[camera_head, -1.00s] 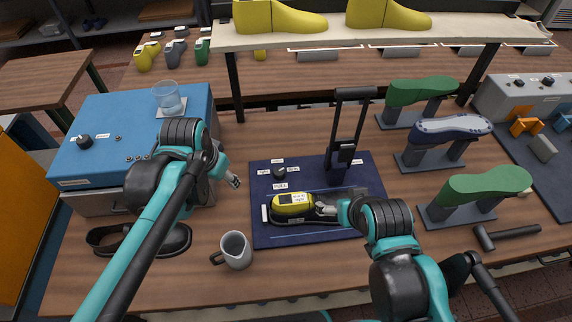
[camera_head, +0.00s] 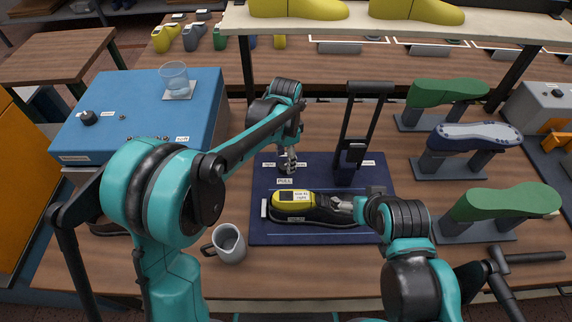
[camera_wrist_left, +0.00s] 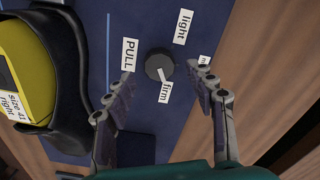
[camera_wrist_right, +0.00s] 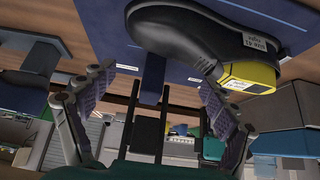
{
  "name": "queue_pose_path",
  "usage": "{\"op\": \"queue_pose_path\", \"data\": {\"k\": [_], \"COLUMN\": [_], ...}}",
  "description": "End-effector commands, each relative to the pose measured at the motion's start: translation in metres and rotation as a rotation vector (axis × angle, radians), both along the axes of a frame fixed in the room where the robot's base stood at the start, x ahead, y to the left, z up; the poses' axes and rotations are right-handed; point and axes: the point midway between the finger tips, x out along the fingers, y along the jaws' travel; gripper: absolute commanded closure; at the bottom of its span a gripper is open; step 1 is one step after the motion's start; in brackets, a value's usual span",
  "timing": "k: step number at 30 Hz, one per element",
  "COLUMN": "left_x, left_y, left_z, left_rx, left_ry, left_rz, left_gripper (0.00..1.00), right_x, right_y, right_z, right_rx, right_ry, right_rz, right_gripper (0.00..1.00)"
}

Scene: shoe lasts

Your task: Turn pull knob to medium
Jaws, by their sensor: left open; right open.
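The pull knob (camera_wrist_left: 159,66) is a small round dark knob on the blue mat (camera_head: 262,225). In the left wrist view a pale mark on it faces the "firm" label (camera_wrist_left: 163,92). A "light" label (camera_wrist_left: 183,27), a "PULL" label (camera_wrist_left: 129,54) and a partly hidden label starting with "m" (camera_wrist_left: 205,62) surround it. My left gripper (camera_head: 288,167) is open above the knob and hides it in the head view; in the left wrist view the knob shows beyond and between the spread fingers. My right gripper (camera_head: 345,203) is open beside the black shoe (camera_head: 320,215).
The shoe holds a yellow last (camera_head: 293,200) on the mat. A black lever frame (camera_head: 357,140) stands behind it. A grey mug (camera_head: 229,244) is at front left, a blue box (camera_head: 140,110) at left. Green and blue lasts (camera_head: 467,136) stand on the right.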

Motion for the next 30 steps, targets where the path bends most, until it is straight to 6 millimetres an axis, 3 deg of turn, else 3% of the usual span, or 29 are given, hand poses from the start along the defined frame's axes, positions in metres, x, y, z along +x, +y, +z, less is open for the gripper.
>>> {"op": "queue_pose_path", "data": {"k": [1,6,15,21,30], "left_x": [0.0,0.0,0.0,0.0,0.0], "left_y": [0.0,0.0,0.0,0.0,0.0], "left_z": [-0.01,-0.024,-0.025,-0.025,-0.025], "left_rx": [0.0,0.0,0.0,-0.001,0.0], "left_ry": [0.0,0.0,-0.001,-0.001,-0.001], "left_rz": [0.0,0.001,0.002,0.002,0.02], "left_gripper": [0.45,0.45,0.45,0.95,0.95], "right_x": [0.0,0.0,0.0,0.0,0.0], "right_y": [0.0,0.0,0.0,0.0,0.0], "right_z": [-0.005,-0.01,-0.009,-0.009,-0.009], "right_rx": [0.0,0.0,0.0,0.0,0.0], "right_ry": [0.0,0.0,0.0,0.0,0.0], "right_rz": [0.0,0.0,0.0,0.0,0.0], "right_gripper": [0.13,0.13,0.13,0.13,0.13]}}
